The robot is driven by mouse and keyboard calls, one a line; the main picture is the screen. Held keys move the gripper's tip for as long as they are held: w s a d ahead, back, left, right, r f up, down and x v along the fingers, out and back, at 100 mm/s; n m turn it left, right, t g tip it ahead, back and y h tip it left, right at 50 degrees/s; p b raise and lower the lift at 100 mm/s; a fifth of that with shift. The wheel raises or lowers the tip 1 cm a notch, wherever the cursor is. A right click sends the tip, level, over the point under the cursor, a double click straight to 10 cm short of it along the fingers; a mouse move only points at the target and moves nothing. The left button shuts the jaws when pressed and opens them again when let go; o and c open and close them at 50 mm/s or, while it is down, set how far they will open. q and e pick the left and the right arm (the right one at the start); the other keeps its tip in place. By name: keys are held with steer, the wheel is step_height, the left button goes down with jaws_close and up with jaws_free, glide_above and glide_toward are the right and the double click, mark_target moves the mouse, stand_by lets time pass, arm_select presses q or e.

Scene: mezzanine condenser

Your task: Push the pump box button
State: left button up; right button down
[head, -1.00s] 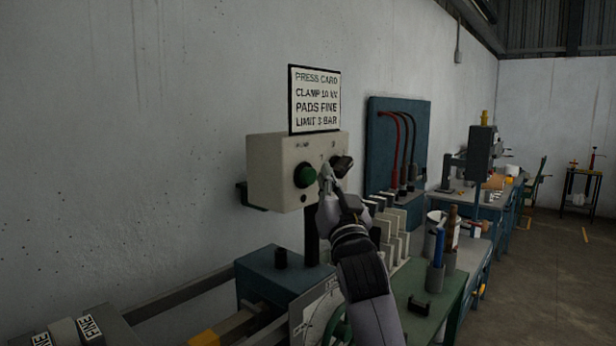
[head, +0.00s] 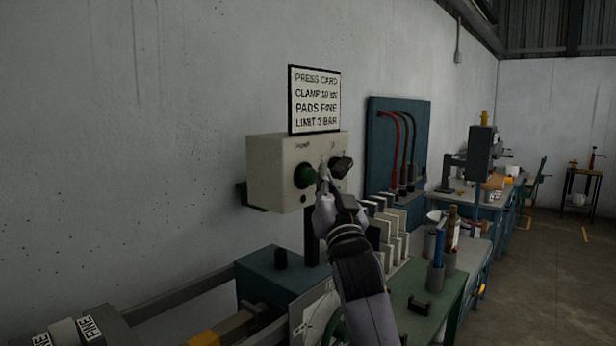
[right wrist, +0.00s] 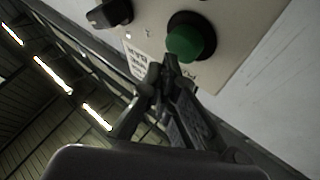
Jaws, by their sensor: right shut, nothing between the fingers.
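The pump box (head: 276,172) is a pale box on the wall, under a sign. Its round green button (head: 303,176) faces out, with a dark knob (head: 342,166) to the right. My right gripper (head: 323,172) is shut and empty, with its fingertips just right of the button in the head view. In the right wrist view the green button (right wrist: 184,43) stands in a dark ring, and the fingertips (right wrist: 166,62) are very close below it. I cannot tell whether they touch it. The knob (right wrist: 110,13) is at the upper left there. My left gripper is out of view.
The sign (head: 315,99) reads press card, clamp, pads fine, limit 3 bar. Below the box stands a blue machine (head: 275,275). A green bench (head: 425,290) with pale plates and tool holders is to the right. A blue hose panel (head: 385,140) hangs behind.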

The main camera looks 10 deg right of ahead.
steer(key=shift+w+a, duration=0.45)
steer(key=shift+w, duration=0.1)
stand_by(0.9)
steer(key=shift+d, duration=0.1)
steer(key=shift+s+d+p, duration=0.3)
steer(key=shift+s+d, duration=0.25)
steer(key=shift+s, duration=0.3)
steer(key=s+d+p, duration=0.1)
steer(key=s+d, duration=0.2)
steer(key=s, duration=0.1)
steer(key=shift+s+d+p, duration=0.35)
